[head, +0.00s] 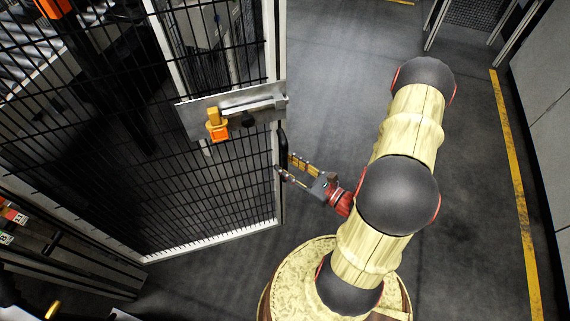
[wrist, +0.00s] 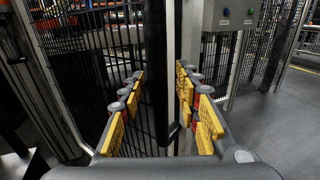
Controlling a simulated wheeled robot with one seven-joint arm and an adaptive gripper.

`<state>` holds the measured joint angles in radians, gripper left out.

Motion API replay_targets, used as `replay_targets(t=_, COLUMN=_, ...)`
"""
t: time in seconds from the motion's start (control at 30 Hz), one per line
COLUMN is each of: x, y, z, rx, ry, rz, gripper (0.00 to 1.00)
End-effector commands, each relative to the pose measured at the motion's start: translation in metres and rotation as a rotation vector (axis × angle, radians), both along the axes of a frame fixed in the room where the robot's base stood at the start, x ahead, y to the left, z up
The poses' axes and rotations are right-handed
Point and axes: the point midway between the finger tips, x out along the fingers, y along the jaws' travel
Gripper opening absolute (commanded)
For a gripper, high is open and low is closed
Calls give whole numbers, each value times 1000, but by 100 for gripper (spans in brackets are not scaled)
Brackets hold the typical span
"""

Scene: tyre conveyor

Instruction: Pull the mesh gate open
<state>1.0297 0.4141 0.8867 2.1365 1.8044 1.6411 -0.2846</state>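The mesh gate (head: 215,195) is a black wire panel in a pale frame, left of my arm in the head view. A metal latch plate (head: 195,118) with a yellow and orange piece (head: 216,126) crosses its upper part. A dark upright handle (head: 283,148) is on the gate's right edge; it also shows in the wrist view (wrist: 158,70). My gripper (head: 283,163) is at this edge, low on the handle. In the wrist view my gripper (wrist: 160,73) is open, with yellow-padded fingers on either side of the handle and visible gaps. Whether the gate is ajar I cannot tell.
A grey box with green and blue buttons (wrist: 237,13) is on a post at the right in the wrist view. Dark floor (head: 335,50) is clear beyond the gate edge. A yellow floor line (head: 512,170) and grey cabinets (head: 545,95) are at the right.

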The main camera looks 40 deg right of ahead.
Motion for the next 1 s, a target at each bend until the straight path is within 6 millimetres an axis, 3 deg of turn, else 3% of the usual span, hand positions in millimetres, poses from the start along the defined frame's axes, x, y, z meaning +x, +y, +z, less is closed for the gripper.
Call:
replay_targets(t=0.5, x=9, y=3, z=0, rx=0, ry=0, rz=0, gripper=32)
replay_targets(t=1.0, x=9, y=3, z=0, rx=0, ry=0, rz=0, gripper=4)
